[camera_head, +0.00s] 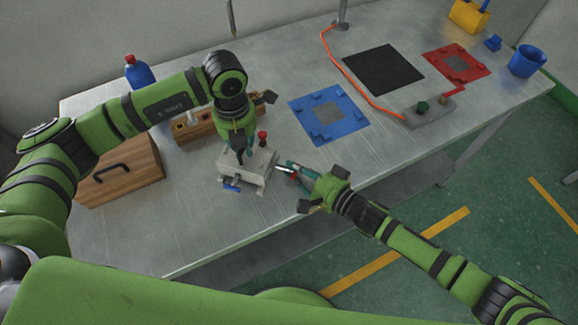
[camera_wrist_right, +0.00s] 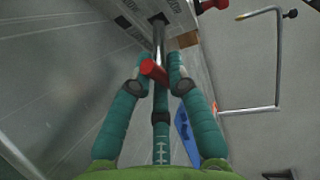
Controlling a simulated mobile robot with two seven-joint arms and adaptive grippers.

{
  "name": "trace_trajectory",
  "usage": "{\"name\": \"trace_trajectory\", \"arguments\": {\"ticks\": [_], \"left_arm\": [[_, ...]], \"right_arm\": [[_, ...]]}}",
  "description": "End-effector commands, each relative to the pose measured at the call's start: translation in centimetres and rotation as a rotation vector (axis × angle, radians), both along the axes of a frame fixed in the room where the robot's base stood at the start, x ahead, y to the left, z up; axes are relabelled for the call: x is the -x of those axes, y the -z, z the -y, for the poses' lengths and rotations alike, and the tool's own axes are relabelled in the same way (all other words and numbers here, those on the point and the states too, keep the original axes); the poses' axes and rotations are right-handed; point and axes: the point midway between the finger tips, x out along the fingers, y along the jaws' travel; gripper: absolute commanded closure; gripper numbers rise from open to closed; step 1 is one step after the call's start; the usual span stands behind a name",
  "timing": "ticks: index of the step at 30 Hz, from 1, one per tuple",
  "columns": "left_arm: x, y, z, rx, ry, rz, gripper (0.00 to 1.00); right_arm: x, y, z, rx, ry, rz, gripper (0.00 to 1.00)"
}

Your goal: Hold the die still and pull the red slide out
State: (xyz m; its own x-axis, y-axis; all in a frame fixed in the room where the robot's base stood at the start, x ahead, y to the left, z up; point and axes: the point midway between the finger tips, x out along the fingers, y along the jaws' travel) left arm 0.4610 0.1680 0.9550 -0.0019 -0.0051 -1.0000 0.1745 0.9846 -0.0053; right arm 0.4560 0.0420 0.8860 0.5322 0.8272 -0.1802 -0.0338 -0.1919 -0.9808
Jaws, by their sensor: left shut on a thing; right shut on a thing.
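The die (camera_head: 247,172) is a grey metal block on the table's front part, with a blue handle (camera_head: 231,184) at its front and a red knob (camera_head: 262,137) at its top. My left gripper (camera_head: 240,157) points down from above and is shut on the die; its fingertips partly cover the top. My right gripper (camera_head: 287,170) is at the die's right side, shut on the red slide. In the right wrist view the slide's red crossbar (camera_wrist_right: 154,71) sits between the fingers. Its bare metal rod (camera_wrist_right: 159,38) runs up to the die (camera_wrist_right: 165,14).
A wooden box (camera_head: 125,172) and a wooden rack (camera_head: 190,127) stand left of the die. A blue mat plate (camera_head: 305,103) lies behind to the right, with an orange cable (camera_head: 345,75) past it. The table's front edge is close below my right gripper.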

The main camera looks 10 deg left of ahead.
Motion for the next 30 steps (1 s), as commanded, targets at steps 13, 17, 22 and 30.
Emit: {"name": "trace_trajectory", "arguments": {"ticks": [13, 17, 22, 30], "left_arm": [[-0.1, 0.1, -0.5, -0.011, -0.007, 0.001, 1.0], [-0.1, 0.1, -0.4, -0.01, -0.007, 0.001, 1.0], [-0.1, 0.1, -0.4, -0.011, -0.007, 0.001, 1.0], [-0.1, 0.1, -0.5, -0.011, -0.007, 0.002, 1.0]], "right_arm": [[0.0, 0.0, 0.1, 0.001, 0.0, 0.001, 0.55], [0.0, 0.0, 0.1, 0.001, 0.0, 0.001, 0.55], [0.5, -0.1, 0.9, 0.001, 0.001, 0.0, 0.55], [3.4, -0.9, 5.4, 0.004, 0.002, -0.003, 0.55]]}}
